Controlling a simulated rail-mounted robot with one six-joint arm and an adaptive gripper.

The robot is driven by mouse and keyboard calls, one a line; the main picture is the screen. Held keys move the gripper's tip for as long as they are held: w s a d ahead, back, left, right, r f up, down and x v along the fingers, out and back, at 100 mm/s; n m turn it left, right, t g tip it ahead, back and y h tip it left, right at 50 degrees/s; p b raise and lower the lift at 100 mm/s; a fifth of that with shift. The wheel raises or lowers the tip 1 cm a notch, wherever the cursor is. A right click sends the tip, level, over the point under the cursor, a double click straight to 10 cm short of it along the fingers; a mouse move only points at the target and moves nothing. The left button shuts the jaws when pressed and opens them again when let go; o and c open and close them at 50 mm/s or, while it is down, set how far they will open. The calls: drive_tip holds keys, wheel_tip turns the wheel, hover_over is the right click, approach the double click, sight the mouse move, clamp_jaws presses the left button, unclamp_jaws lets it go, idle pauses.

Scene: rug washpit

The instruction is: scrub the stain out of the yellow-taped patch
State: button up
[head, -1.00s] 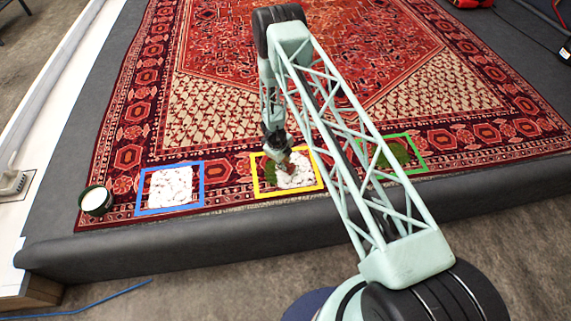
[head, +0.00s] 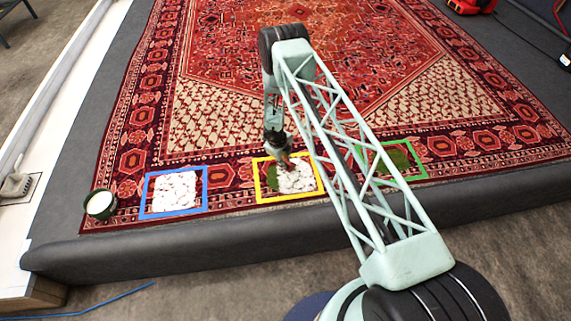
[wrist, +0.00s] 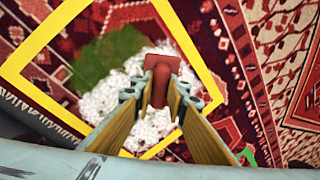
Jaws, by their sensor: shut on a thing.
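The yellow-taped patch (head: 257,181) lies near the front edge of the rug. Inside it, white foam (head: 298,181) covers the middle and right, and a green stain (head: 271,179) shows on the left; in the wrist view the stain (wrist: 108,55) lies at the upper left, beside the foam (wrist: 105,98). My gripper (wrist: 158,98) is shut on a red-brown brush (wrist: 162,68), with its block over the edge of the foam by the stain. The brush's underside is hidden, so I cannot tell whether it touches the rug.
A blue-taped patch (head: 145,193) full of white foam lies to the left. A green-taped patch (head: 424,160) with a green stain (head: 396,160) lies to the right, partly behind my arm. A dark bowl of white stuff (head: 101,204) stands at the rug's left corner.

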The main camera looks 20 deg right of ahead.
drive_tip(key=shift+w+f, duration=0.15)
drive_tip(key=shift+w, duration=0.3)
drive_tip(key=shift+w+r, duration=0.15)
drive_tip(key=shift+r, duration=0.05)
drive_tip(key=shift+f+p, duration=0.15)
drive_tip(key=shift+p, duration=0.15)
